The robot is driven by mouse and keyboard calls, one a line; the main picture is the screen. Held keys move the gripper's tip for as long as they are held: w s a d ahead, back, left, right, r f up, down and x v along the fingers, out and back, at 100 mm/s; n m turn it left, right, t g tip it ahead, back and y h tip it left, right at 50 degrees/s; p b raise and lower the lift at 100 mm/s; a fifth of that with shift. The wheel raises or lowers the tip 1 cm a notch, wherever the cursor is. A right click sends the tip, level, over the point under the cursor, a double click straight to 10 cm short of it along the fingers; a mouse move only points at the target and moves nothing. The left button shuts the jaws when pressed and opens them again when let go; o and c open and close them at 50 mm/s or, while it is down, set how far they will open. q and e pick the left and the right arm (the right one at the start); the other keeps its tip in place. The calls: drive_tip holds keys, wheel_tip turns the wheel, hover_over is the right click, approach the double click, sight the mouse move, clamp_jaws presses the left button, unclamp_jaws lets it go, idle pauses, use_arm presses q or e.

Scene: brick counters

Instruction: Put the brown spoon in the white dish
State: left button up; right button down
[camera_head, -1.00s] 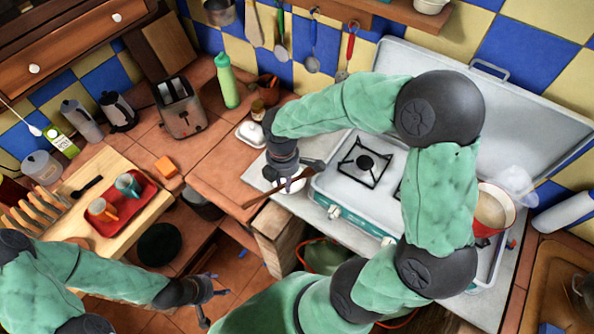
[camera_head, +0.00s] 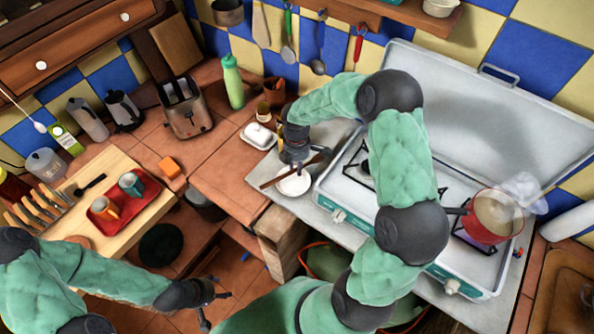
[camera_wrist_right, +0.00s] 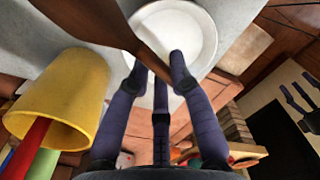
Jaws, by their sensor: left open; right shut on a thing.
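The brown spoon (camera_head: 270,184) is held in my right gripper (camera_head: 295,166), which is shut on it. The spoon lies slantwise across the white dish (camera_head: 294,186) in the head view. The dish is on the grey counter strip left of the stove. In the right wrist view my right gripper (camera_wrist_right: 160,75) has its fingers around the spoon (camera_wrist_right: 105,22), with the white dish (camera_wrist_right: 200,38) behind it. I cannot tell whether the spoon touches the dish. My left gripper (camera_head: 208,300) is open and empty, low in front of the counters.
The stove (camera_head: 340,196) with a red pot (camera_head: 490,222) is right of the dish. A white butter dish (camera_head: 258,136) stands behind it to the left. A yellow container (camera_wrist_right: 60,95) shows in the right wrist view.

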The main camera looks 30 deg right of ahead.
drive_tip(key=shift+f, duration=1.2)
drive_tip(key=shift+f, duration=0.15)
drive_tip(key=c, duration=1.1)
unclamp_jaws()
drive_tip(key=shift+r, duration=0.2)
drive_tip(key=r, duration=0.6)
drive_tip(key=r+p, duration=0.1)
drive_tip(key=r, duration=0.5)
drive_tip(key=shift+w, duration=0.2)
